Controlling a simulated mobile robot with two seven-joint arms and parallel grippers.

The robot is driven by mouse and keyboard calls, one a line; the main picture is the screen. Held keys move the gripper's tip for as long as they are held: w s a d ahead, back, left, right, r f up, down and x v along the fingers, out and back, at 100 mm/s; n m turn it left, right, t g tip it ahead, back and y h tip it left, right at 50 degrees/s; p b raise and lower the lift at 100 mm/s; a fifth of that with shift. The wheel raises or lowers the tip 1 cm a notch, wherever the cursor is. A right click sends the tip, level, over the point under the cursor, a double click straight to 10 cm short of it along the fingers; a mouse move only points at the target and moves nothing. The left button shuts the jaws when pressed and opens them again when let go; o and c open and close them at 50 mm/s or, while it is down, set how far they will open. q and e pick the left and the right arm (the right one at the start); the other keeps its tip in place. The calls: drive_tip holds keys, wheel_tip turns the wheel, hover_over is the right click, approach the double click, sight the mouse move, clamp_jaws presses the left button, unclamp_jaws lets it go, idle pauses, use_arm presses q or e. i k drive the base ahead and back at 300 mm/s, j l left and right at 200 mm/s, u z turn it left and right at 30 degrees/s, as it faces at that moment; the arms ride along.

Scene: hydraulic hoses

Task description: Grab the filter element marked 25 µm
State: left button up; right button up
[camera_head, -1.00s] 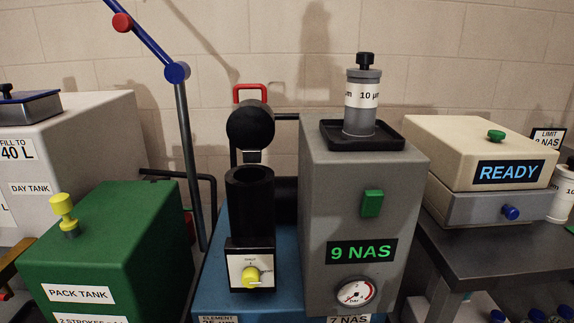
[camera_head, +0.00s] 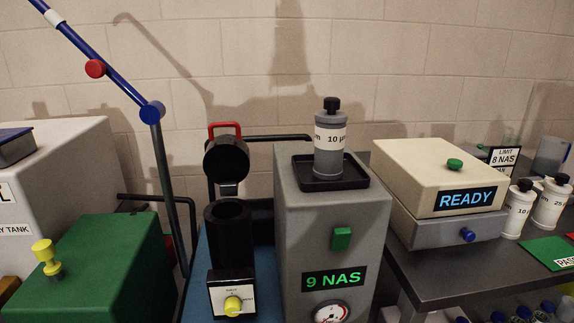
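A filter element whose label begins with 25 (camera_head: 550,206) stands at the far right on the dark bench, white-banded with a black knob on top; the rest of its marking is cut off by the curve. Just left of it stands a similar filter element marked 10 (camera_head: 517,211). A third filter element, marked 10 µm (camera_head: 329,140), stands upright in a black tray (camera_head: 366,184) on the grey cabinet. Neither of my grippers shows in this view.
The cream READY box (camera_head: 425,170) stands left of the two bench elements. A green PASS mat (camera_head: 548,250) lies in front of them, and a LIMIT 8 NAS sign (camera_head: 505,158) stands behind. An open black filter housing (camera_head: 229,240) is left of the grey cabinet (camera_head: 290,240).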

sight(555, 194)
drive_tip(key=z, duration=1.65)
drive_tip(key=l+u, duration=0.1)
drive_tip(key=u, duration=0.35)
drive_tip(key=l+u, duration=0.1)
drive_tip(key=u, duration=0.3)
drive_tip(key=i+l+u, duration=0.1)
drive_tip(key=u, duration=0.35)
drive_tip(key=l+u, duration=0.35)
drive_tip(key=k+l+u, duration=0.2)
drive_tip(key=l+u, duration=0.15)
drive_tip(key=l, duration=0.15)
drive_tip(key=k+l+u, duration=0.1)
drive_tip(key=l, duration=0.2)
drive_tip(key=k+l+u, duration=0.1)
drive_tip(key=l, duration=0.2)
drive_tip(key=k+l+u, duration=0.1)
drive_tip(key=l, duration=0.2)
